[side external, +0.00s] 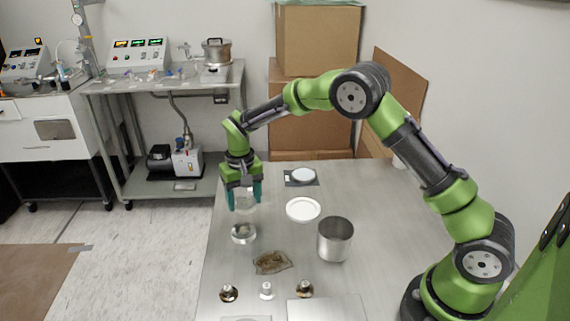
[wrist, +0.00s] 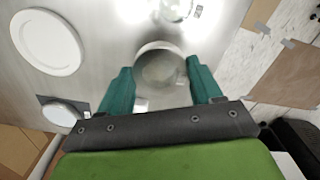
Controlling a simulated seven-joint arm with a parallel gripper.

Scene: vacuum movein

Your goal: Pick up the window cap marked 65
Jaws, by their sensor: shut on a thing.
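My gripper (side external: 244,203) is at the left side of the table, a little above its top, with teal fingers pointing down. It is shut on a clear, round cap (wrist: 160,68), which sits between the two fingertips in the wrist view. In the side view this cap is a faint glassy shape between the fingers. No number can be read on it, so I cannot tell from these frames whether it is marked 65. Another clear round piece (side external: 243,234) stands on the table just in front of my gripper.
A white disc on a dark pad (side external: 302,177) lies at the back. A brown crumpled piece (side external: 272,262) and several small fittings (side external: 267,290) are in front.

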